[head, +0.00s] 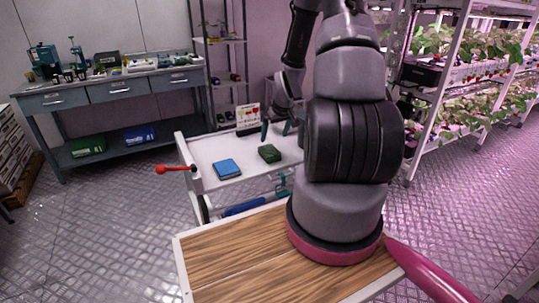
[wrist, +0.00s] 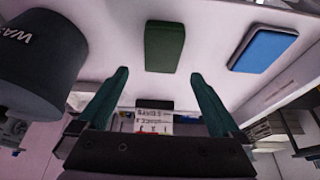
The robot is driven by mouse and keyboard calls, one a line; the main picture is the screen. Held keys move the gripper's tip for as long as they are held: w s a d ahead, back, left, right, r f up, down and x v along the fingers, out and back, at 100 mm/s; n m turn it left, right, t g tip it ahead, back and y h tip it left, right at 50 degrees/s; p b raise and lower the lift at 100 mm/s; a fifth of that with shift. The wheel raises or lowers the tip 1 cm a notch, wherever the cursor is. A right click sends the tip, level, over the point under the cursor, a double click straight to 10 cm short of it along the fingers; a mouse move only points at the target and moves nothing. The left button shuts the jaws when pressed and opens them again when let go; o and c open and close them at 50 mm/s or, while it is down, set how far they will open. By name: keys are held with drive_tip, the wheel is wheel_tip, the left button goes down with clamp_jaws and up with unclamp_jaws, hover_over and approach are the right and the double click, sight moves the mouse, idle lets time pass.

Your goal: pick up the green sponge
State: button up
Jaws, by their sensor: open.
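The green sponge (head: 269,153) is a dark green block lying flat on the top of a white cart (head: 205,150). In the wrist view the green sponge (wrist: 165,46) lies beyond the fingertips, roughly centred between their lines and apart from them. My gripper (head: 278,131) is above the cart, just behind the sponge in the head view. In the wrist view my gripper (wrist: 158,76) shows two teal fingers spread wide with nothing between them.
A blue block (head: 227,168) lies on the cart left of the sponge. A dark bin marked "WAS" (wrist: 38,48) stands close on the other side in the wrist view. A small sign (head: 248,116) stands at the cart's back. A red-knobbed lever (head: 160,170) sticks out at the cart's left.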

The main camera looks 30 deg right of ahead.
sight(270, 151)
drive_tip(key=x, duration=0.3)
drive_tip(key=shift+f, duration=0.3)
drive_tip(key=shift+s+a+x, duration=0.1)
drive_tip(key=shift+a+x, duration=0.05)
drive_tip(key=shift+x, duration=1.2)
drive_tip(key=shift+s+a+x, duration=0.1)
drive_tip(key=shift+x, duration=1.3)
drive_tip(key=shift+f, duration=0.35)
drive_tip(key=c, duration=1.3)
drive_tip(key=shift+r, duration=0.15)
wheel_tip(270, 151, up, 10)
drive_tip(key=shift+r, duration=0.15)
